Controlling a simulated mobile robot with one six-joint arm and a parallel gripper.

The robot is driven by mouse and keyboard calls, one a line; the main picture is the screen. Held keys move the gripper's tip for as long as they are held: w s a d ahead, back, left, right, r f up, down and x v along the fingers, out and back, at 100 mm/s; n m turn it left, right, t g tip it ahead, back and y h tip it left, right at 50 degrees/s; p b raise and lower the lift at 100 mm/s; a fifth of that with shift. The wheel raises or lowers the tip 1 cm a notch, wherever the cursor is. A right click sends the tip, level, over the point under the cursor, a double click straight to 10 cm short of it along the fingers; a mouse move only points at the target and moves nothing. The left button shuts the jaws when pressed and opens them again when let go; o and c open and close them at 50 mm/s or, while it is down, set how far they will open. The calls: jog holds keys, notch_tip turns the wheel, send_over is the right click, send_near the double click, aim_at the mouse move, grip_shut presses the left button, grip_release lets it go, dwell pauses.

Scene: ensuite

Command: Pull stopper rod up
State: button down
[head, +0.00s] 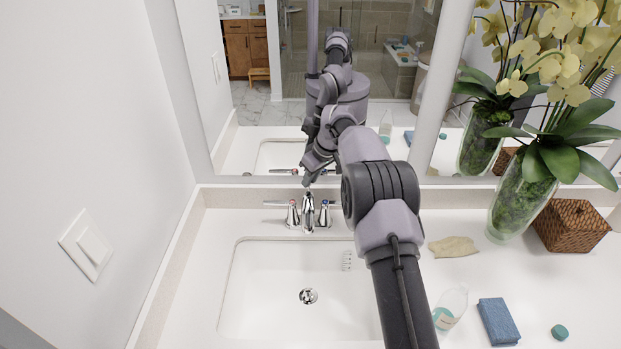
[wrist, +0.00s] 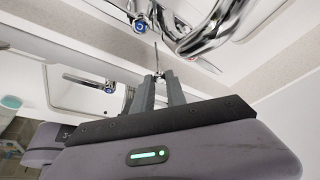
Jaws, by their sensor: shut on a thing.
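The stopper rod (wrist: 156,57) is a thin metal rod behind the chrome faucet. In the head view my gripper (head: 309,183) is just above and behind the faucet (head: 308,212), and the rod cannot be made out there. The faucet also shows large in the wrist view (wrist: 208,38). The drain stopper (head: 308,296) sits in the white sink (head: 262,290).
The mirror (head: 275,110) stands close behind the faucet. Lever handles flank the spout. To the right are a glass vase (head: 515,205) with orchids, a woven box (head: 570,226), a tan cloth (head: 453,247), a bottle (head: 450,308), a blue folded towel (head: 498,321) and a teal-lidded jar (head: 559,332).

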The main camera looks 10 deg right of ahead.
jog(key=shift+w+r, duration=0.1)
jog(key=shift+r, duration=0.1)
jog(key=c, duration=1.4)
grip_release()
jog(key=shift+o, duration=0.2)
jog(key=p+v, duration=0.3)
jog(key=v, duration=1.4)
jog(key=shift+s, duration=0.25)
jog(key=shift+d, duration=0.1)
